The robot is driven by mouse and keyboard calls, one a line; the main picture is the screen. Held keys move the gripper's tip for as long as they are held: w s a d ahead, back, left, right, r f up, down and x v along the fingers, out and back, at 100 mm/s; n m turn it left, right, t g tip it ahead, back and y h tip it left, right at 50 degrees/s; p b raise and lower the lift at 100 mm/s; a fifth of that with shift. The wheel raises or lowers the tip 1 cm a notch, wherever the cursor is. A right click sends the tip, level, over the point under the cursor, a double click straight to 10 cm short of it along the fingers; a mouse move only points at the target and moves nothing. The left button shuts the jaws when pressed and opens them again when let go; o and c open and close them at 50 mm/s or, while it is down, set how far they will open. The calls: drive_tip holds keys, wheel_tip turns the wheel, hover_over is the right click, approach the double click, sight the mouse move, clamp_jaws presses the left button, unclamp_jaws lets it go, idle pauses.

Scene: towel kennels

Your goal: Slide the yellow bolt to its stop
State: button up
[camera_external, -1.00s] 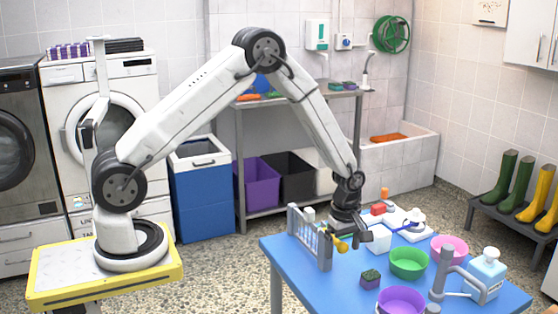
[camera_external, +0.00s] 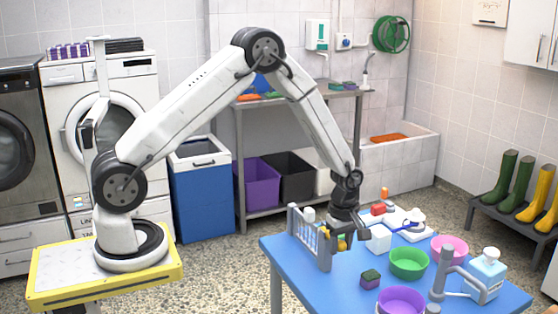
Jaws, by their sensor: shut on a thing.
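The yellow bolt (camera_external: 342,242) sits at the right side of a small grey barred gate (camera_external: 311,238) on the blue table. Only a small part of the bolt shows; my gripper hides the rest. My gripper (camera_external: 343,238) points down beside the gate's right post and is shut on the bolt. How far the bolt is along its travel cannot be told from this view.
A white block (camera_external: 378,239) stands just right of my gripper.

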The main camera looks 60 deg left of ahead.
drive_tip(key=shift+a, duration=1.45)
drive_tip(key=o, duration=1.2)
drive_tip(key=shift+d+r, duration=0.1)
drive_tip(key=shift+r, duration=0.05)
drive_tip(key=shift+r, duration=4.9)
drive_tip(key=shift+s, duration=0.1)
drive_tip(key=s+d+r+m+t, duration=0.1)
drive_tip(key=s+m, duration=0.5)
drive_tip(key=s+d+r+m, duration=0.1)
drive_tip(key=s+m, duration=0.4)
drive_tip(key=m, duration=0.1)
drive_tip(key=s+d+r+m+t, duration=0.1)
drive_tip(key=s+m, duration=0.5)
drive_tip(key=shift+s+d+r+t, duration=0.2)
drive_tip(key=shift+s+r+t, duration=0.05)
drive_tip(key=shift+s+t, duration=0.1)
